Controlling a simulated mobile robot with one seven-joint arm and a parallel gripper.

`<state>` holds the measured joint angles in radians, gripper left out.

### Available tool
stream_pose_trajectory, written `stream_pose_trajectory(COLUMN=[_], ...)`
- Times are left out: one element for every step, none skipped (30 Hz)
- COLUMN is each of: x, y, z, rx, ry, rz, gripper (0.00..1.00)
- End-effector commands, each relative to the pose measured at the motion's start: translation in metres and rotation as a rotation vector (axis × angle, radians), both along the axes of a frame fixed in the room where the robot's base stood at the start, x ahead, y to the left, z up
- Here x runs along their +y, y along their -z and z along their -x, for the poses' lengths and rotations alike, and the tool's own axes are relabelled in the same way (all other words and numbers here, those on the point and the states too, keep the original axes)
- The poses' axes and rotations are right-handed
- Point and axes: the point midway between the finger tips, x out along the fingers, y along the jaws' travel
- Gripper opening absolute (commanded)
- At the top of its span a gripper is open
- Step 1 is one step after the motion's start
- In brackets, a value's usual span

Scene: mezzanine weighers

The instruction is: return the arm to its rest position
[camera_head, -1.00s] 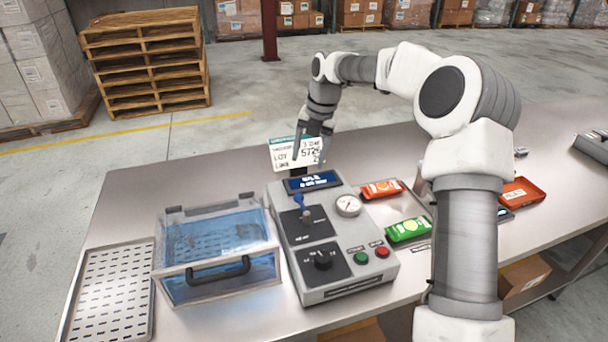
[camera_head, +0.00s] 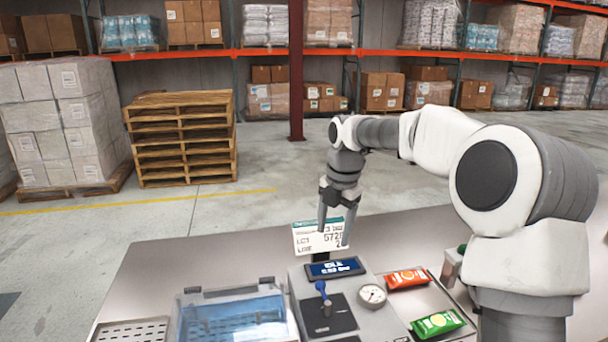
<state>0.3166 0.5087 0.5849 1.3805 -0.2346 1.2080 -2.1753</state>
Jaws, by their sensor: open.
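My gripper (camera_head: 334,236) hangs at the end of my bent arm, fingers pointing down and spread apart with nothing between them. It is in front of the white lot card (camera_head: 318,238) as seen from my camera, and partly covers it. The card stands behind the grey control box (camera_head: 380,318), which has a blue display (camera_head: 335,268), a blue-handled lever (camera_head: 323,292) and a round gauge (camera_head: 372,295). Whether the fingers touch the card I cannot tell. My upper arm fills the right side of the view.
A clear blue-tinted lidded box (camera_head: 232,316) and a slotted tray (camera_head: 132,331) are left of the control box. Orange (camera_head: 407,278) and green (camera_head: 438,323) packets lie right of it. Stacked pallets (camera_head: 182,140) stand on the floor beyond the steel table (camera_head: 165,262).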

Motion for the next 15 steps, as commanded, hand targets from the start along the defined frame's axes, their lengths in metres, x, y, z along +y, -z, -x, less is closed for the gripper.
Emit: stream_pose_trajectory(x=[0.001,0.001,0.001,0.0,-0.001,-0.003,-0.004,-0.005,-0.008,-0.009,-0.012,-0.014,-0.016,-0.018,-0.022], y=[-0.012,-0.016,-0.022,-0.027,-0.031,-0.036,-0.039,-0.043,-0.048,-0.051,-0.054,-0.057,-0.06,-0.062,-0.065], z=[0.015,0.023,0.034,0.042,0.05,0.061,0.069,0.078,0.089,0.098,0.107,0.119,0.128,0.137,0.149], rx=[-0.011,-0.017,-0.026,-0.032,-0.041,-0.052,-0.06,-0.07,-0.084,-0.094,-0.105,-0.118,-0.128,-0.137,-0.152], ry=[0.087,0.146,0.226,0.285,0.346,0.429,0.49,0.552,0.638,0.701,0.764,0.85,0.916,0.979,1.065], rz=[0.021,0.027,0.034,0.037,0.039,0.04,0.039,0.036,0.029,0.023,0.015,0.001,-0.012,-0.025,-0.047], gripper=[0.67,0.67,0.67,0.67,0.67,0.67,0.67,0.67,0.67,0.67,0.67,0.67,0.67,0.67,0.67])
